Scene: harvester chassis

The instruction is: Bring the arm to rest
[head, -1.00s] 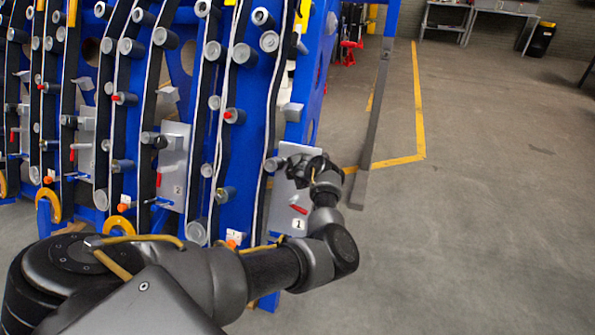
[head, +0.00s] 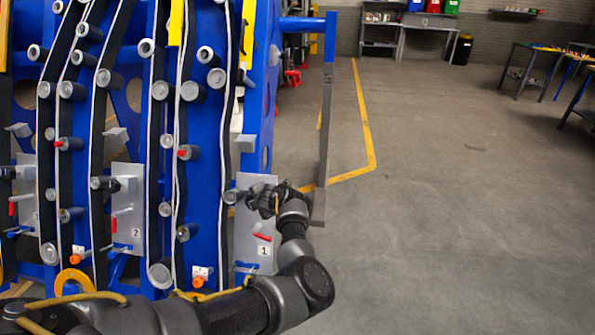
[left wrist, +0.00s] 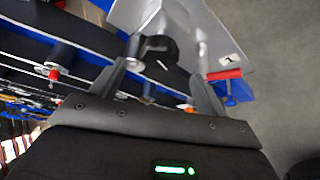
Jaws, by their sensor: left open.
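My left arm comes in from the lower left of the head view and reaches up to a grey plate marked 1 (head: 258,225) on the blue chassis. My left gripper (head: 263,201) is in front of the plate's upper part, small and dark there. In the left wrist view its two fingers (left wrist: 168,62) stand apart, with the plate (left wrist: 195,35) and a dark round part of the chassis beyond them. A red handle (left wrist: 224,74) shows beside the right finger. I see nothing held. I cannot tell whether the fingers touch the plate. My right gripper is out of view.
The blue chassis (head: 210,120) with grey rollers and black belts fills the left. A grey upright bar (head: 324,130) stands just right of my gripper. Open concrete floor (head: 430,210) lies to the right, with a yellow line (head: 362,120) and tables at the back.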

